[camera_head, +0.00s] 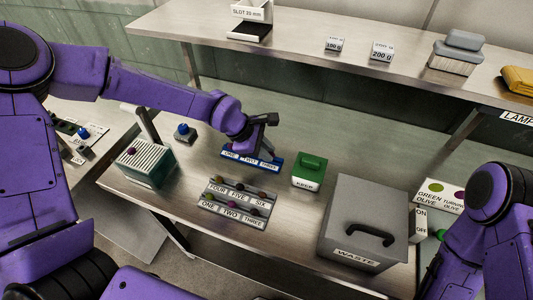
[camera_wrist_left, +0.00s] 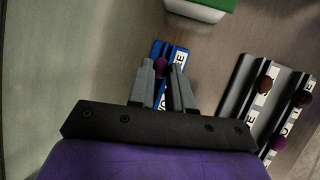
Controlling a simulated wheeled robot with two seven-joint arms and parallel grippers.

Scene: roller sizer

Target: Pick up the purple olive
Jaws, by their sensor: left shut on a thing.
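My left gripper (camera_head: 267,147) is over the blue tray (camera_head: 238,158), which is labelled ONE, TWO, THREE. In the left wrist view its fingers (camera_wrist_left: 163,68) are closed on a purple olive (camera_wrist_left: 160,65) at their tips, above the blue tray (camera_wrist_left: 157,48). In the head view the gripper hides this olive. Another purple olive (camera_wrist_left: 278,143) sits on the grey tray (camera_wrist_left: 236,95) beside it. The grey tray (camera_head: 205,206) has numbered places in two rows with several dark, purple and greenish olives. My right gripper is out of view.
A green KEEP box (camera_head: 309,171) stands right of the blue tray. A large grey WASTE bin (camera_head: 365,210) stands further right. A ribbed sizer box (camera_head: 148,160) and a blue button (camera_head: 183,129) are at left. A shelf (camera_head: 300,55) with weights runs behind.

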